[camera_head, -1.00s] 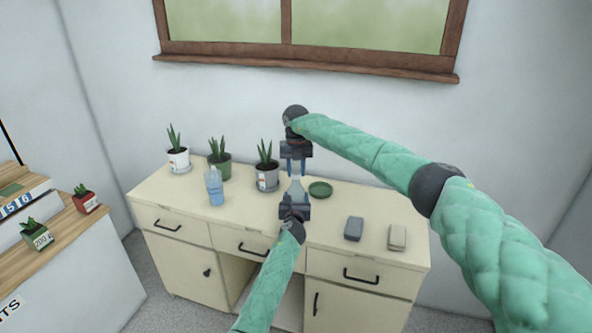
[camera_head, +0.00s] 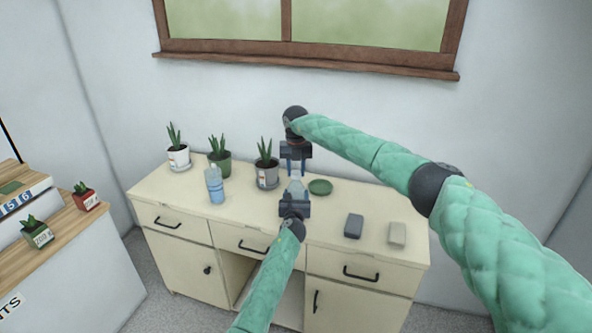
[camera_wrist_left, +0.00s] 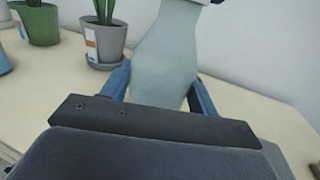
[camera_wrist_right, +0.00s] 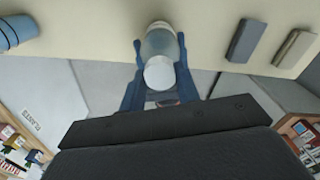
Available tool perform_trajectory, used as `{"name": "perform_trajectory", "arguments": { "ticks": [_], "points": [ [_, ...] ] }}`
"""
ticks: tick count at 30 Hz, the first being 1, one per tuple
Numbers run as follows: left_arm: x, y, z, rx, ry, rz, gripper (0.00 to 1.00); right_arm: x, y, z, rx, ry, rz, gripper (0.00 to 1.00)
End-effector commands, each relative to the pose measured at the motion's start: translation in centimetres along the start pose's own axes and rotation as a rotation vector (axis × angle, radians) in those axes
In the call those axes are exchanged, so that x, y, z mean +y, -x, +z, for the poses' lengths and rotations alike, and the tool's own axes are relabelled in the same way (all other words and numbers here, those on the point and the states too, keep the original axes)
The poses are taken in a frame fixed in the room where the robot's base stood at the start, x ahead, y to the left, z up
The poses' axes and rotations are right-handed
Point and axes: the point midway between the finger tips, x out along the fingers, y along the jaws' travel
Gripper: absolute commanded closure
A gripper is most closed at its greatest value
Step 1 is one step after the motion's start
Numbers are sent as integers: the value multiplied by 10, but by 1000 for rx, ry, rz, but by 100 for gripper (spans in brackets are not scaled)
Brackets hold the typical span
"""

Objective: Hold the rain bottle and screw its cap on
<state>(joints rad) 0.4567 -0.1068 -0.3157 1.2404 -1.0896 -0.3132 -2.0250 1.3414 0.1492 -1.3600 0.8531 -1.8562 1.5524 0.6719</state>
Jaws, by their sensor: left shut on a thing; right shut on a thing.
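The rain bottle (camera_head: 296,188) is pale and translucent and stands about upright above the cabinet top. My left gripper (camera_head: 295,194) is shut around its body from the near side. In the left wrist view the bottle (camera_wrist_left: 163,70) fills the space between the blue fingers. My right gripper (camera_head: 296,168) comes from above, directly over the bottle, with its fingers pointing down. It is shut on the round white cap (camera_wrist_right: 159,73), seen in the right wrist view in line with the bottle's top (camera_wrist_right: 160,42). I cannot tell whether the cap's thread is engaged.
A cream cabinet (camera_head: 160,196) lies below. On it stand several potted plants, including one in a grey pot (camera_head: 267,178) close behind, a blue bottle (camera_head: 214,184), a green saucer (camera_head: 320,187), a dark block (camera_head: 354,226) and a beige block (camera_head: 397,234). The cabinet's front middle is clear.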

Motion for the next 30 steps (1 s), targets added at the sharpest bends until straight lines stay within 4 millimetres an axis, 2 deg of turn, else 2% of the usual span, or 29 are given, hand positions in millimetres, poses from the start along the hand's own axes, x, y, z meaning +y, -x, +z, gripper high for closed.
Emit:
{"name": "perform_trajectory", "arguments": {
  "ticks": [30],
  "points": [
    [0,0,0,0,0,-1,100,1,0,0,0,-1436,3,89]
  ]
}}
